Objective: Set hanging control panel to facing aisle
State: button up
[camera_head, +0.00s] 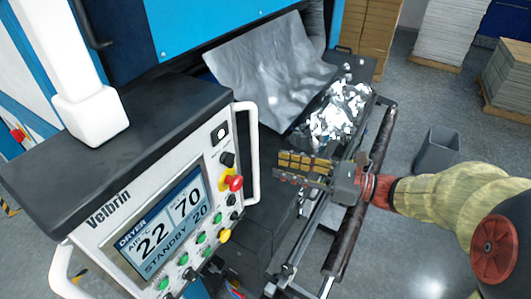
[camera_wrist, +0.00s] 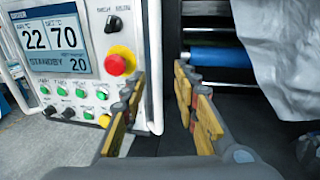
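The control panel (camera_head: 130,190) is a grey-white box with a dark top, hanging from a thick white arm (camera_head: 85,80). Its lit screen (camera_head: 165,230) and buttons face toward the head camera. A white bar handle (camera_head: 254,150) runs along its right side; it also shows in the wrist view (camera_wrist: 154,50). A second handle (camera_head: 62,270) is at the left side. My gripper (camera_head: 279,167) is just right of the right handle, fingers pointing at it. In the wrist view my gripper (camera_wrist: 160,72) is open, with the handle in line with the gap, nearer the left finger.
A red emergency knob (camera_head: 233,183) sits close to the right handle. Behind are the machine's grey sheet (camera_head: 270,70), crumpled foil (camera_head: 340,112) and a dark roller (camera_head: 345,240) beneath my gripper. A grey bin (camera_head: 437,150) and pallets stand right; open floor lies between.

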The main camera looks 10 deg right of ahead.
aim_at(255, 161)
jog(key=shift+s+p+x, duration=0.15)
jog(key=shift+p+x, duration=0.3)
jog(key=shift+x, duration=1.6)
jog(key=shift+s+p+x, duration=0.1)
jog(key=shift+p+x, duration=0.3)
jog(key=shift+x, duration=1.6)
jog(key=shift+a, duration=0.15)
jog(key=shift+c, duration=0.7)
grip_shut()
